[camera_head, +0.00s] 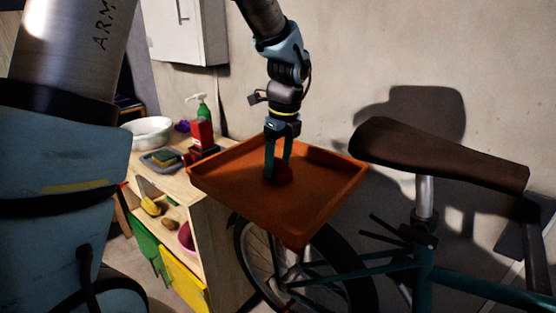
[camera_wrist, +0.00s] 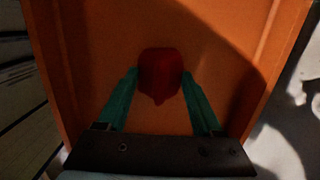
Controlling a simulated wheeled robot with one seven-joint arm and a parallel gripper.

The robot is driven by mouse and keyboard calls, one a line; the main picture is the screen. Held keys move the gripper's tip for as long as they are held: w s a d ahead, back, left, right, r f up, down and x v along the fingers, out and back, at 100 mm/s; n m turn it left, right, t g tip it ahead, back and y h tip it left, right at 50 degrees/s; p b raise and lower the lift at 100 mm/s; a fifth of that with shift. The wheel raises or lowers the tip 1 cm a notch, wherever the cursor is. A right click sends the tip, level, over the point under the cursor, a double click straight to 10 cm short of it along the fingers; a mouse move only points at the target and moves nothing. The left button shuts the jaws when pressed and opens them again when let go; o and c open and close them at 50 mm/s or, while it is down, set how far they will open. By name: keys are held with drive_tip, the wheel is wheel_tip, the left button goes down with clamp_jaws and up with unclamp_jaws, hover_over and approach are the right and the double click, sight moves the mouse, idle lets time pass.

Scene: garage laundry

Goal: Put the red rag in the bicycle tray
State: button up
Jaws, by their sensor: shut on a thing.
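The orange bicycle tray (camera_head: 325,204) sits over the bicycle's rear wheel, beside the wooden unit; its floor and side walls fill most of the wrist view (camera_wrist: 97,62). My gripper (camera_head: 277,178) points down inside the tray's outline. Its teal fingers (camera_wrist: 160,84) are shut on the red rag (camera_wrist: 160,70), a small dark red bundle. The rag also shows in the head view (camera_head: 283,176), partly behind the fingers. It is low over the tray floor; I cannot tell whether it touches it.
The brown bicycle saddle (camera_head: 440,152) stands close to the tray's right. A wooden unit (camera_head: 215,235) on the left holds a white basin (camera_head: 148,131), a red bottle (camera_head: 202,132) and a sponge tray (camera_head: 160,161). The wall is behind. The rest of the tray floor looks empty.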

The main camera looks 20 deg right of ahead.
drive_tip(key=shift+f, duration=0.15)
drive_tip(key=o, duration=1.3)
drive_tip(key=shift+o, duration=0.2)
